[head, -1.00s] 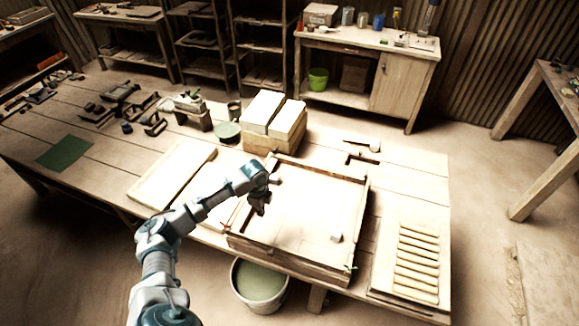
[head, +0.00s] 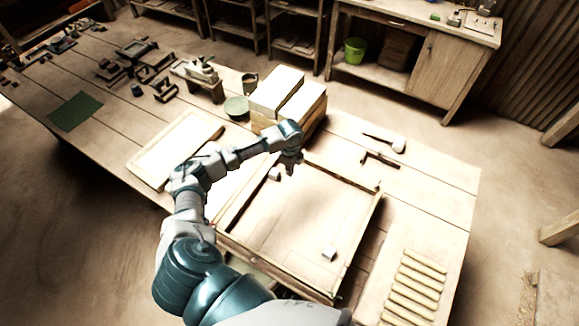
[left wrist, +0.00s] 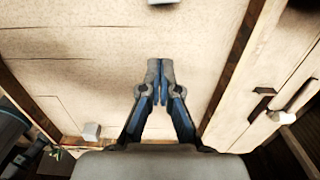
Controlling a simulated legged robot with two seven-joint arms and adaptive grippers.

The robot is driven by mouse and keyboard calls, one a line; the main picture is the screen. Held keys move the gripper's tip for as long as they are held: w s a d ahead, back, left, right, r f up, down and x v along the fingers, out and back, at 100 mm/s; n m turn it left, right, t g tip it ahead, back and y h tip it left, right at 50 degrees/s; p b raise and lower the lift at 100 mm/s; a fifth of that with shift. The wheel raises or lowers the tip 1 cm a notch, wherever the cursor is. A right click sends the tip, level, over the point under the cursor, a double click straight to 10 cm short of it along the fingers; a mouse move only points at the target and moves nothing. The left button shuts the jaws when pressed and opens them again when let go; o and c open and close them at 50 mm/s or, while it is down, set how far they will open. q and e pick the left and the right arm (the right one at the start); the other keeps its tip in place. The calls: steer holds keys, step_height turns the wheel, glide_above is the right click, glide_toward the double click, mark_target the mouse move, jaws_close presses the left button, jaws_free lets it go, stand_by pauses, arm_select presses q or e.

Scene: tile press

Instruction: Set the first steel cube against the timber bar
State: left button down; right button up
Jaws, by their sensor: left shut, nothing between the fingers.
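My left gripper (head: 291,168) is shut and empty above the back left part of a shallow wooden frame (head: 361,240). Its closed fingers show in the left wrist view (left wrist: 160,82). A small pale grey cube (head: 275,174) sits just left of the gripper, apart from it. What looks like this cube (left wrist: 91,131) shows at lower left in the left wrist view, near a dark wooden rail. A second grey cube (head: 329,252) stands at the front right of the frame floor. Wooden rails edge the frame; I cannot tell which piece is the timber bar.
Large pale blocks (head: 288,93) stand behind the frame. A mallet-like tool (head: 385,141) lies at back right, a slatted board (head: 413,285) at right, and a pale framed board (head: 176,148) at left. The frame's middle floor is clear.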

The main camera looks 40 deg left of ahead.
mark_target(278, 173)
arm_select(q)
step_height(278, 173, down, 8)
steer(key=shift+r, duration=0.15)
steer(key=a, duration=0.1)
steer(key=a+p, duration=0.1)
steer(key=shift+s+a+r, duration=0.1)
steer(key=shift+a+r, duration=0.05)
steer(key=shift+a, duration=0.15)
steer(key=shift+s+a, duration=0.1)
steer(key=shift+a, duration=0.65)
arm_select(e)
steer(key=shift+w+a+r, duration=0.1)
steer(key=shift+w+r, duration=0.45)
steer(key=shift+r, duration=0.1)
arm_select(q)
steer(key=shift+a+r+p, duration=0.1)
steer(key=shift+a+p, duration=0.35)
steer(key=shift+a, duration=0.3)
arm_select(e)
steer(key=shift+r, duration=0.2)
steer(key=shift+d, duration=0.2)
